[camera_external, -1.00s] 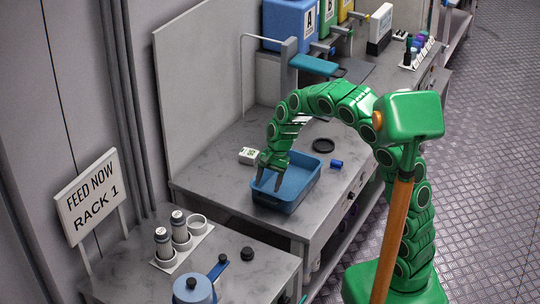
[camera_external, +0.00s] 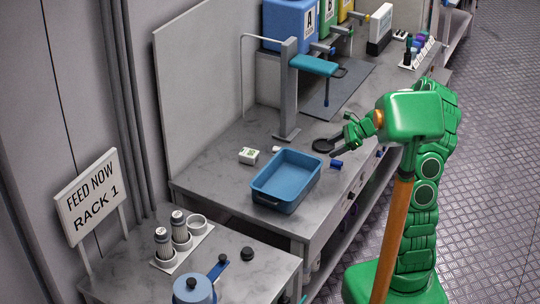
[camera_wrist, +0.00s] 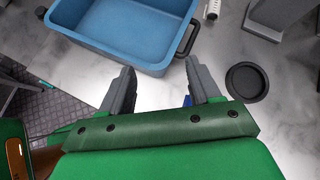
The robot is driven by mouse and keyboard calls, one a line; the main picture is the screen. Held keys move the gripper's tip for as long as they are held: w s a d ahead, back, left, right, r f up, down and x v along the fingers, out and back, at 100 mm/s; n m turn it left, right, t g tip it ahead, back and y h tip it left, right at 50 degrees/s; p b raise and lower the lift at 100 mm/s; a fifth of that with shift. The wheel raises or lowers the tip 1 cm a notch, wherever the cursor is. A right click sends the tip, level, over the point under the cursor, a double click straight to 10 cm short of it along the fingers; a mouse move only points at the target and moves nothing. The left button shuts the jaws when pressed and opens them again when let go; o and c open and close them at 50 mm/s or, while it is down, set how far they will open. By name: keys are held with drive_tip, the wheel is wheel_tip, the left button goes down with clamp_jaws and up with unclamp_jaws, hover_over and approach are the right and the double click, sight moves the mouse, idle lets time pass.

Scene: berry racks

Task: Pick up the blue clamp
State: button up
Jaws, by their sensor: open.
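A small blue piece (camera_external: 336,164), which I take to be the blue clamp, lies on the grey worktop near its front edge, right of the blue tray. In the wrist view only a sliver of blue (camera_wrist: 187,101) shows beside the base of the right finger; the finger and gripper body seem to hide the rest. My gripper (camera_external: 341,147) is above the worktop, close to the blue piece.
The blue tray (camera_external: 263,192) stands empty left of the gripper. A flat black dish (camera_external: 322,146) lies just behind the blue piece.

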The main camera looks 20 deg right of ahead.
drive_tip(key=d+m+t, duration=0.3)
drive_tip(key=d+m, duration=0.2)
drive_tip(key=d, duration=0.5)
approach(336, 163)
drive_tip(key=shift+w+f+y, duration=0.3)
drive_tip(key=shift+w+f, duration=0.2)
drive_tip(key=shift+f, duration=0.1)
drive_tip(key=shift+w+x, duration=0.1)
drive_tip(key=shift+x, duration=1.8)
drive_tip(key=shift+w+x, duration=0.15)
drive_tip(key=shift+x, duration=1.75)
drive_tip(key=shift+d, duration=0.1)
